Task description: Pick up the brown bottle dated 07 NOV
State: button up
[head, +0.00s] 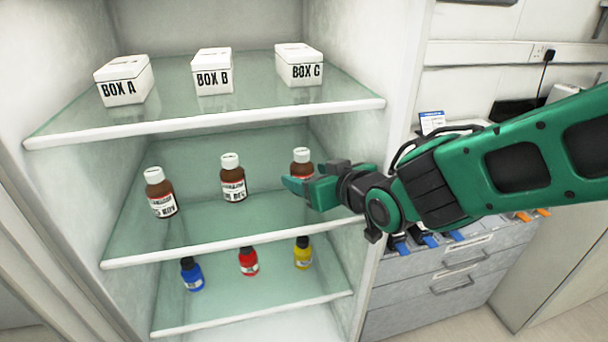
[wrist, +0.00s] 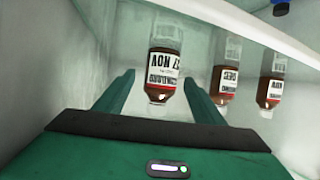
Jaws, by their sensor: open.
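Three brown bottles with white caps stand upright and spaced apart on the middle glass shelf. The right bottle (head: 302,158) is partly hidden by my gripper (head: 299,188). In the wrist view, which is upside down, this nearest bottle (wrist: 162,60) shows a label reading NOV; its day digits are hard to read. My gripper (wrist: 158,78) is open, its fingers showing on either side of that bottle, with nothing held. The middle bottle (head: 233,178) and the left bottle (head: 160,193) have labels too small to read surely. They also appear at the right of the wrist view.
Boxes A (head: 124,81), B (head: 213,72) and C (head: 299,65) sit on the upper shelf (head: 215,122). Blue (head: 192,275), red (head: 248,262) and yellow (head: 303,253) bottles stand on the lower shelf. The cabinet's right wall is close beside my gripper.

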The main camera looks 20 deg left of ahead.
aim_at(302, 172)
jog(key=shift+x, duration=1.7)
jog(key=shift+r, duration=0.15)
jog(key=c, duration=1.3)
jog(key=shift+o, duration=0.2)
jog(key=shift+r, duration=0.1)
